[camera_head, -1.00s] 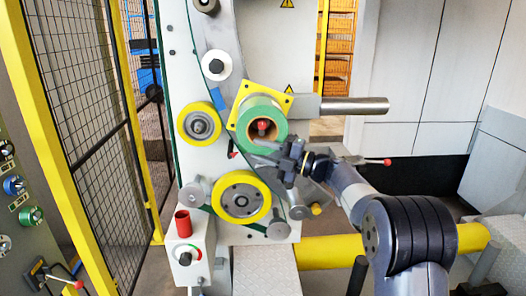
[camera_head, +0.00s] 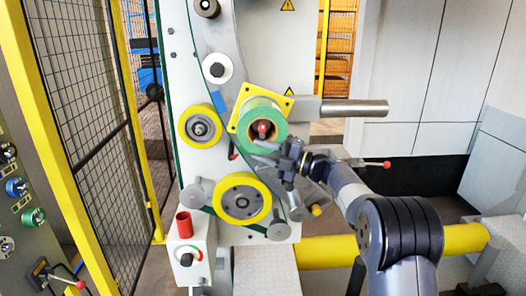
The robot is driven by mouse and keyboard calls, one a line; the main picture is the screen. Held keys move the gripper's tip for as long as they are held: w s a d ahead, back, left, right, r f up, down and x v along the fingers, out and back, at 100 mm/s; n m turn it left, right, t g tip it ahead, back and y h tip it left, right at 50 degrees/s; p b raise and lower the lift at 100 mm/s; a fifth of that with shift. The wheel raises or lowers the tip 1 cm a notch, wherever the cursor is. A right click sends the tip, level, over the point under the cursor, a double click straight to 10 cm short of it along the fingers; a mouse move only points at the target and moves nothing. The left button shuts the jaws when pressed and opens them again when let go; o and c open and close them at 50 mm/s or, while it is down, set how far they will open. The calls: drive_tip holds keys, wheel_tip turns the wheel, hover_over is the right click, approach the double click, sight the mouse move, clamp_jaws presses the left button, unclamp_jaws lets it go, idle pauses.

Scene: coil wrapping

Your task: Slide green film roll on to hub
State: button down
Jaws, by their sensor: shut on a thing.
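The green film roll (camera_head: 275,146) is at the yellow square plate (camera_head: 242,101) on the machine, with its brown core facing me. The hub, with a red tip (camera_head: 263,127), shows inside the core, so the roll is around it. How far the roll sits along the hub is hard to tell. My gripper (camera_head: 268,150) is at the lower right of the roll, with its fingers at the roll's rim, shut on it. The far finger and the back of the roll are hidden.
Yellow-rimmed rollers (camera_head: 200,127) and (camera_head: 241,198) flank the roll on the left and below. A steel bar (camera_head: 352,108) sticks out to the right. A mesh fence (camera_head: 85,110) bounds the left.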

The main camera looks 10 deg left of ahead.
drive_tip(key=shift+s+r, duration=0.1)
drive_tip(key=shift+s, duration=0.05)
drive_tip(key=s+d+b, duration=0.3)
drive_tip(key=s+b, duration=0.6)
drive_tip(key=s, duration=0.2)
drive_tip(key=shift+s, duration=0.3)
idle(2.1)
drive_tip(key=shift+d, duration=0.1)
drive_tip(key=shift+w+a+r+p, duration=0.1)
drive_tip(key=shift+w+a+p, duration=0.2)
drive_tip(key=shift+w, duration=0.45)
drive_tip(key=shift+w+a+f+p, duration=0.1)
drive_tip(key=shift+w+p, duration=0.25)
drive_tip(key=shift+w, duration=0.35)
drive_tip(key=shift+w+a+r+p, duration=0.1)
drive_tip(key=shift+w+a+p, duration=0.2)
drive_tip(key=shift+w, duration=0.45)
idle(2.0)
